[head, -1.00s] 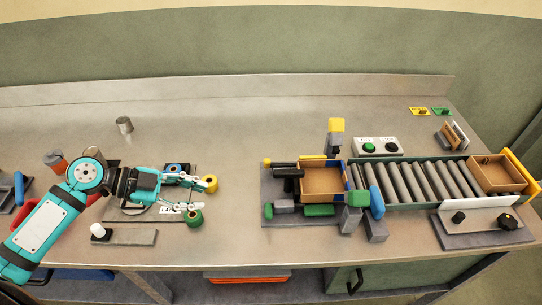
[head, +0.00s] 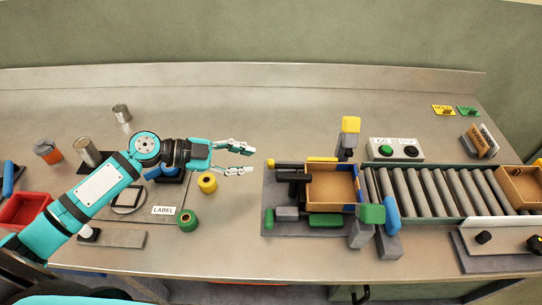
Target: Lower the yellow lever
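My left gripper (head: 250,160) is open and empty, with its fingers pointing right. Its tips are just left of a yellow knob (head: 270,162) on the end of a dark bar at the back left of the fixture (head: 276,226). A yellow block (head: 350,125) tops a grey upright behind the fixture, farther right. I cannot tell for sure which yellow part is the lever. An open brown box (head: 332,182) sits in the fixture. My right gripper is not in view.
The roller conveyor (head: 425,192) runs right from the fixture, with a second box (head: 520,186) on it. A button box (head: 396,150) stands behind. The bench behind the arm is mostly clear.

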